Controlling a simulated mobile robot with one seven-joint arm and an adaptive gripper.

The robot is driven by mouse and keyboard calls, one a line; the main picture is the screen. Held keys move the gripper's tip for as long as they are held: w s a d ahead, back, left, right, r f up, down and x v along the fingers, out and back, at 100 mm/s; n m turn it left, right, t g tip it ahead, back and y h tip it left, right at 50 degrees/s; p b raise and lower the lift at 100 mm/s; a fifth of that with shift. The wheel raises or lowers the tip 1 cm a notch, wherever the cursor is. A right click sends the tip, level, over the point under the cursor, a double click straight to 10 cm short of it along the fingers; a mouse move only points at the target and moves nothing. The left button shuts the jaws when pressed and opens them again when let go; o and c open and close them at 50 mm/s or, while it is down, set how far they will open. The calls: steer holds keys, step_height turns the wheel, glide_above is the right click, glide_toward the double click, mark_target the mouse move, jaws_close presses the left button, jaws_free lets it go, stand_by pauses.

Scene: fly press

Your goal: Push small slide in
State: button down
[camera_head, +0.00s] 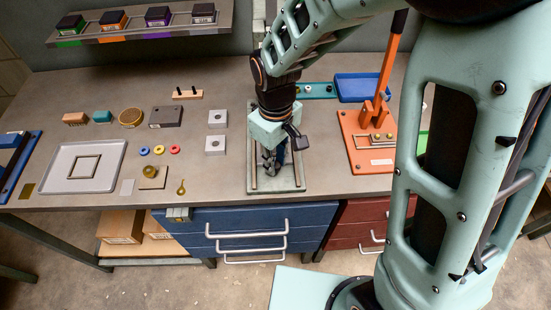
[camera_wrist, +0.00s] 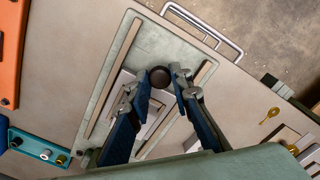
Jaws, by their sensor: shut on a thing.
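The small slide (camera_wrist: 122,84) looks like a pale plate between two brown rails on a grey-green base (camera_wrist: 108,68) in the wrist view. A dark round knob (camera_wrist: 160,77) stands at its end nearer the drawer handle. My gripper (camera_wrist: 162,83) has its two fingers closed on the knob, one on each side. In the head view my gripper (camera_head: 270,163) points down over the same base (camera_head: 292,186), near the bench's front edge. My arm and gripper hide most of the slide there, and my fingers cover part of it in the wrist view.
An orange lever press (camera_head: 360,150) stands to the right, with a blue tray (camera_head: 357,88) behind it. Square grey blocks (camera_head: 215,145) and small coloured rings (camera_head: 159,150) lie to the left. Blue drawers (camera_head: 190,222) are below. Bare bench shows left of the base.

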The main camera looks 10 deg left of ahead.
mark_target(274, 155)
steer(key=shift+w+a+r, duration=0.1)
steer(key=shift+w+a, duration=0.1)
steer(key=shift+w, duration=0.55)
steer(key=shift+w+a+f, duration=0.1)
steer(key=shift+w+a, duration=0.1)
steer(key=shift+w, duration=0.6)
steer(key=shift+w+a+r, duration=0.1)
steer(key=shift+w+a, duration=0.1)
steer(key=shift+w, duration=0.55)
steer(key=c, duration=1.7)
jaws_free()
steer(key=shift+w, duration=0.1)
steer(key=shift+c, duration=0.2)
